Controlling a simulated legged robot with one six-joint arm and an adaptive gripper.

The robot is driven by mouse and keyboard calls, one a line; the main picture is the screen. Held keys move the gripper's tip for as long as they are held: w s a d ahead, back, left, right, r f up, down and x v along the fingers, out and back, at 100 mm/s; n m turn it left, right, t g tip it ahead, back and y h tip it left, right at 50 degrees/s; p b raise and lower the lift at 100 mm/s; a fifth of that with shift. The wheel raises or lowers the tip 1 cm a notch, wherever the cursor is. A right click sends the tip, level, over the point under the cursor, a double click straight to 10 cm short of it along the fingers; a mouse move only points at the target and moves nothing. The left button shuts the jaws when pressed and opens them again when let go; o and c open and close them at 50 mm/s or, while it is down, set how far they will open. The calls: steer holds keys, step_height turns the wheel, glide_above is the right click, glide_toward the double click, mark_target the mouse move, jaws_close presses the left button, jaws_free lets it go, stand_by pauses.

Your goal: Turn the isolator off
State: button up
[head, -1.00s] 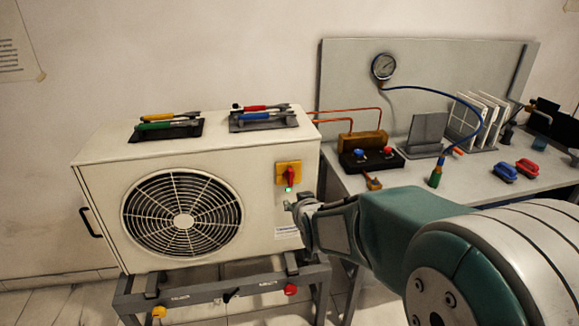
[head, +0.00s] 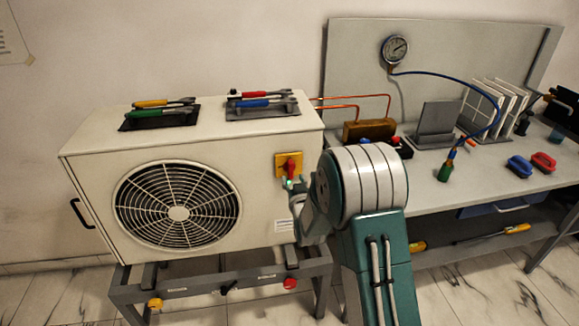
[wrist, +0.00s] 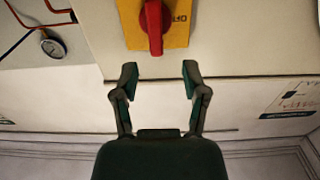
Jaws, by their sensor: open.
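The isolator is a red rotary handle on a yellow plate (head: 281,161), on the right part of the cream fan unit's front. In the head view its red handle (head: 291,165) stands roughly upright, with a green light just below. In the wrist view the handle (wrist: 154,26) points toward my gripper on the yellow plate (wrist: 178,24), which bears partly cut-off lettering. My gripper (wrist: 160,78) is open and empty; its two fingertips are apart, just short of the handle's end and either side of its line. In the head view my arm partly hides the gripper just below the isolator.
The cream unit (head: 90,170) stands on a grey frame (head: 210,290) with tools on top. A grey workbench (head: 480,180) to the right holds a manifold, blue and red items and a hose to a gauge (head: 395,49). My arm stands in front of the bench's left end.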

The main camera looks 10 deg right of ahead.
mark_target(292, 168)
steer(key=w, duration=0.5)
steer(key=shift+w+d, duration=0.25)
steer(key=shift+d, duration=0.1)
steer(key=shift+w+a, duration=0.2)
steer(key=shift+w, duration=0.55)
jaws_close()
